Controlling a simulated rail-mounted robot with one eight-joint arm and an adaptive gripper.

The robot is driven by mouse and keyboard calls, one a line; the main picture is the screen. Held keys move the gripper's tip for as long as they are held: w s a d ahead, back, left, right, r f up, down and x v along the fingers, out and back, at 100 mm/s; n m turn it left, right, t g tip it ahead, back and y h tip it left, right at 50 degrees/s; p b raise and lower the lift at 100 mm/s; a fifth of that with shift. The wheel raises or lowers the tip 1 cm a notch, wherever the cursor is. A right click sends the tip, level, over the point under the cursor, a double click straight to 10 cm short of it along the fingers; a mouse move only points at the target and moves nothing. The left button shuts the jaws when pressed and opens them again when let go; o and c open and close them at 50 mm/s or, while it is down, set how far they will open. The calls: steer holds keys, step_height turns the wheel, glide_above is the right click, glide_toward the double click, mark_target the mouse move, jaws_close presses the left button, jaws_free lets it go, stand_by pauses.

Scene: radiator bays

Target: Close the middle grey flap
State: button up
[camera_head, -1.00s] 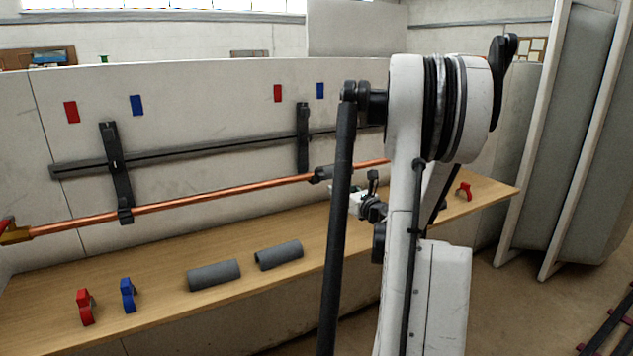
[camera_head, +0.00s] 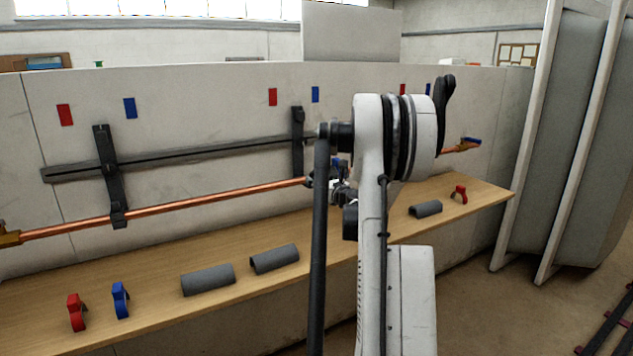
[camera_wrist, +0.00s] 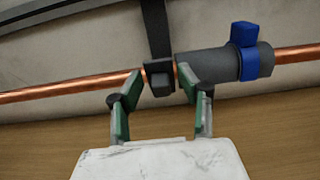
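The middle grey flap appears to be the dark grey clip (camera_wrist: 160,76) at the foot of a black bracket, on the copper pipe (camera_wrist: 70,90) in the wrist view. I cannot tell how far it is closed. My gripper (camera_wrist: 159,80) is open, with one green-padded finger on each side of the clip; contact is unclear. In the head view my gripper (camera_head: 338,188) is small and partly hidden by my arm. The middle bracket (camera_head: 297,140) shows there, but its clip is hidden. The left bracket's clip (camera_head: 118,214) is at the pipe.
A grey sleeve (camera_wrist: 225,66) with a blue clip (camera_wrist: 246,40) is on the pipe close right of my gripper. The wooden bench (camera_head: 150,275) holds loose grey sleeves (camera_head: 208,279), red clips (camera_head: 76,312) and a blue clip (camera_head: 120,300). Tall panels (camera_head: 550,130) stand right.

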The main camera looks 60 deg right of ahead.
steer(key=shift+w+d, duration=0.15)
steer(key=shift+w, duration=0.15)
steer(key=shift+c, duration=0.5)
steer(key=c, duration=0.8)
steer(key=shift+r, duration=0.1)
